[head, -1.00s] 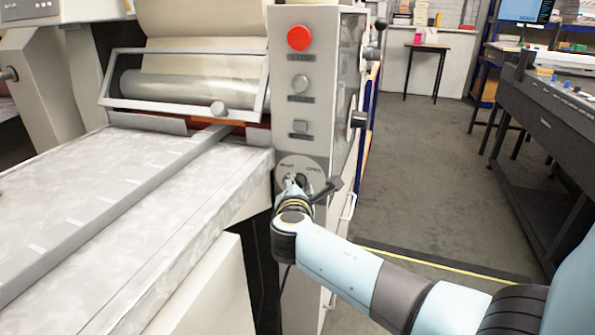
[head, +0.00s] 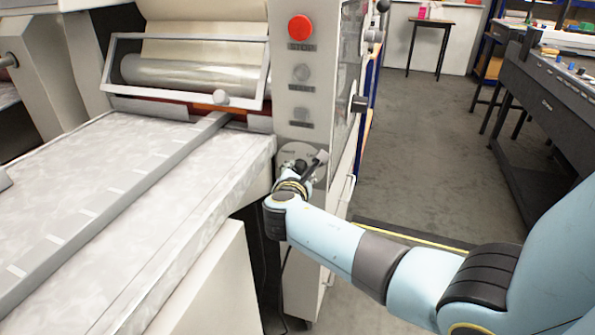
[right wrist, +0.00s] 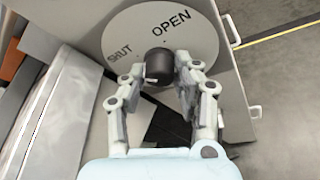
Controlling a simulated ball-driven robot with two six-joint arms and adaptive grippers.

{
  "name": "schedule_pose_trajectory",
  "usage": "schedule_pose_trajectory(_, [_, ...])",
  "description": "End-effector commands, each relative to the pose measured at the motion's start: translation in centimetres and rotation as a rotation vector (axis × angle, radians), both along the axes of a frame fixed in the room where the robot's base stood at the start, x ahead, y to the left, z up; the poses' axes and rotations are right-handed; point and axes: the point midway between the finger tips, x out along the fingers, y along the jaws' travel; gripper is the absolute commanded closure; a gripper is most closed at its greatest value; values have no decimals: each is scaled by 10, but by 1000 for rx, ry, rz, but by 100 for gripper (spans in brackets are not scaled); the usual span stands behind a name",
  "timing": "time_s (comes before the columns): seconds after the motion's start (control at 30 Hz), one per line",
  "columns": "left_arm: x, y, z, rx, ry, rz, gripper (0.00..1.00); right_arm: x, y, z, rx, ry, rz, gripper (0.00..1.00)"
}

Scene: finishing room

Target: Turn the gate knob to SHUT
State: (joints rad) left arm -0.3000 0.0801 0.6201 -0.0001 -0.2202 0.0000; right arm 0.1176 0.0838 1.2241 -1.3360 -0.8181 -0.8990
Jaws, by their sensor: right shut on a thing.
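The gate knob (right wrist: 158,68) is a dark, round knob in the middle of a pale disc (right wrist: 128,28) marked SHUT at left and OPEN at upper right in the right wrist view. My right gripper (right wrist: 162,76) has one finger on each side of the knob and is shut on it. In the head view my right gripper (head: 297,174) is at the disc (head: 293,151), low on the machine's control panel, and largely covers the knob. I cannot tell which word the knob points to. My left gripper is not in view.
Above the disc, the panel (head: 280,87) carries a red button (head: 300,27) and two grey ones. A pale flat bed (head: 110,190) and a roller (head: 185,74) are to the left. Open floor (head: 420,160) lies to the right, before a dark bench (head: 545,135).

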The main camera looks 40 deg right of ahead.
Motion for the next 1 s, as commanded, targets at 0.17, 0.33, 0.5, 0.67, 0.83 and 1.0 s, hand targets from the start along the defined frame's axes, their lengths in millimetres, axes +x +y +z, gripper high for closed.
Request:
schedule_pose_trajectory(0.17, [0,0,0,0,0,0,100,-1,1,-1,1,2,1,58])
schedule_pose_trajectory(0.33, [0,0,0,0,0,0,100,0,0,-1,1,0,1,48])
schedule_pose_trajectory(0.5, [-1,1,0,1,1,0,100,-1,1,0,1,0,1,48])
schedule_pose_trajectory(0.67, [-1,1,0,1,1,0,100,-9,12,3,2,0,1,48])
schedule_pose_trajectory(0.83, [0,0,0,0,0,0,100,-33,39,12,5,0,0,48])
schedule_pose_trajectory(1.0, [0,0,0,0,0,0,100,-55,66,22,4,1,1,48])
